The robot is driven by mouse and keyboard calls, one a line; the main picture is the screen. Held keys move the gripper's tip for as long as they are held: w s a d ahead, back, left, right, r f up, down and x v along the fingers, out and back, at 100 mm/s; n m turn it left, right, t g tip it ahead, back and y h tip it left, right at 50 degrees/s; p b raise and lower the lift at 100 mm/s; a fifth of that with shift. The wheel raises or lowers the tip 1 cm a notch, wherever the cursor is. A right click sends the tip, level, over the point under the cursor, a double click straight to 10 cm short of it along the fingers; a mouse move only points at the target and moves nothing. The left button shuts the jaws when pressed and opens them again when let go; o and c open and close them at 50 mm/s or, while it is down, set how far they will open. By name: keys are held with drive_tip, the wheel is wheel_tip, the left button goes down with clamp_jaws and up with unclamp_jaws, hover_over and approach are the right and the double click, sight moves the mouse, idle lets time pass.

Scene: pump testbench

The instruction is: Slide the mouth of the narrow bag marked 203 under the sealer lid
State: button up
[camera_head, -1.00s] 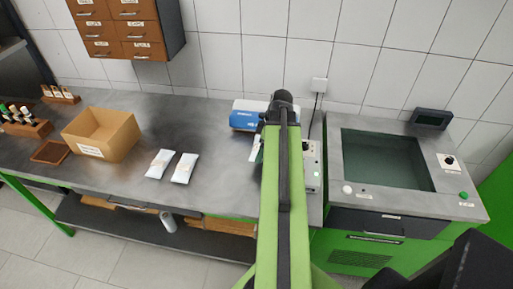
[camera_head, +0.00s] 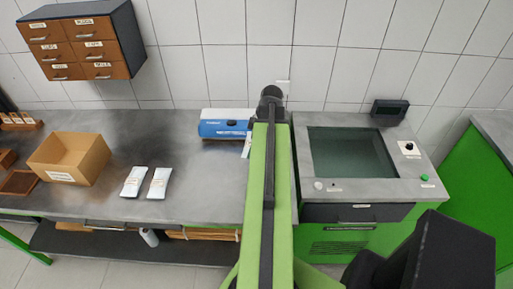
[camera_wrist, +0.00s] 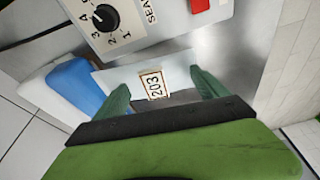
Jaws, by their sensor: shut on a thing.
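The narrow bag marked 203 (camera_wrist: 153,86) is pale, with its label facing the wrist camera. My gripper (camera_wrist: 163,92) is shut on it, a teal finger on each side of the label. The sealer's blue and white body (camera_wrist: 75,88) is left of the bag in the wrist view, and its grey panel with a dial (camera_wrist: 103,18) is just beyond. The blue sealer (camera_head: 225,128) stands at the back of the bench in the head view, partly behind my arm. A pale strip beside my arm may be the bag. I cannot tell whether its mouth is under the lid.
Two white pouches (camera_head: 147,182) lie on the bench left of my arm. An open cardboard box (camera_head: 70,158) stands further left. A glass-topped chamber (camera_head: 353,152) is at the right. Bench between pouches and sealer is clear. A tiled wall closes the back.

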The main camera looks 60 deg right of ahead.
drive_tip(key=n+b, duration=0.1)
drive_tip(key=b, duration=0.6)
approach(229, 162)
drive_tip(key=x, duration=0.5)
drive_tip(key=shift+s+a+f, duration=0.1)
drive_tip(key=shift+s+a, duration=0.05)
drive_tip(key=shift+a, duration=0.3)
drive_tip(key=shift+w+d+f+b, duration=0.35)
drive_tip(key=shift+d+f, duration=0.05)
drive_tip(key=shift+d, duration=0.05)
drive_tip(key=shift+w+d, duration=0.45)
drive_tip(key=shift+d, duration=0.3)
drive_tip(key=shift+w+d, duration=0.5)
drive_tip(key=shift+d, duration=0.25)
drive_tip(key=shift+w+d, duration=0.45)
drive_tip(key=shift+d, duration=0.3)
drive_tip(key=o, duration=1.6)
drive_tip(key=shift+r, duration=0.1)
